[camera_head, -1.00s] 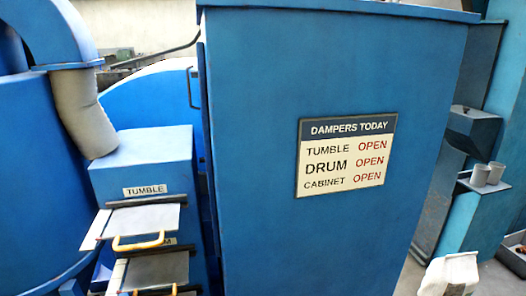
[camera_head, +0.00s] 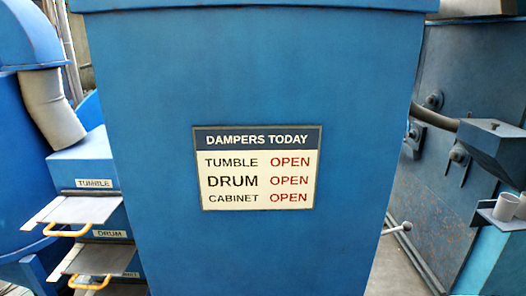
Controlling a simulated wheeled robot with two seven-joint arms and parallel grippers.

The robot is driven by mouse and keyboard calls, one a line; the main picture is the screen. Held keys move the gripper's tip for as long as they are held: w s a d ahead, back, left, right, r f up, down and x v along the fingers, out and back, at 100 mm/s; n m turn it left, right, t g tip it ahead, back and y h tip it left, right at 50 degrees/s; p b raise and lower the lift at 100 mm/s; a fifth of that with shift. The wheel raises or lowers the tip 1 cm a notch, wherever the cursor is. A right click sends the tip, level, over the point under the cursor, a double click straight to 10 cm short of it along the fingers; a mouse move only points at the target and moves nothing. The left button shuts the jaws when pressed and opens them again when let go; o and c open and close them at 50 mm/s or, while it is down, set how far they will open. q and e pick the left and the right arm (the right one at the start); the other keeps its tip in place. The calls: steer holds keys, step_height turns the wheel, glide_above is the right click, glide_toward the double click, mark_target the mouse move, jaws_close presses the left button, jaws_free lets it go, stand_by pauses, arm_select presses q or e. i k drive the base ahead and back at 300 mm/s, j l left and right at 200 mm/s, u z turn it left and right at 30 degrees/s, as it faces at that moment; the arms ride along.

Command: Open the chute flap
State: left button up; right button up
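No flap that I can name for certain as the chute flap shows. A dark grey-blue box (camera_head: 497,150) with a sloping front juts out at the right edge and may be the chute; whether any flap on it is open or shut I cannot tell. Below it, a small ledge (camera_head: 492,216) carries grey cups (camera_head: 507,207). Neither of my grippers is in view.
A big blue cabinet (camera_head: 255,80) fills the middle, with a sign (camera_head: 257,168) reading dampers tumble, drum and cabinet open. At left, damper plates with yellow handles (camera_head: 68,230) stick out under labels. A grey steel wall (camera_head: 430,190) with a pipe stands at right.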

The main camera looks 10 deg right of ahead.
mark_target(501, 129)
steer(key=l+z, duration=0.4)
steer(key=i+l+z, duration=0.1)
steer(key=z, duration=0.7)
steer(key=i+l+z, duration=0.1)
steer(key=z, duration=0.25)
steer(key=i+z, duration=0.1)
steer(key=z, duration=0.3)
steer(key=i+l+u, duration=0.1)
steer(key=l, duration=0.25)
steer(key=i+l+u, duration=0.1)
steer(key=l, duration=0.25)
steer(key=i+l+u, duration=0.1)
steer(key=l, duration=0.3)
steer(key=i, duration=0.1)
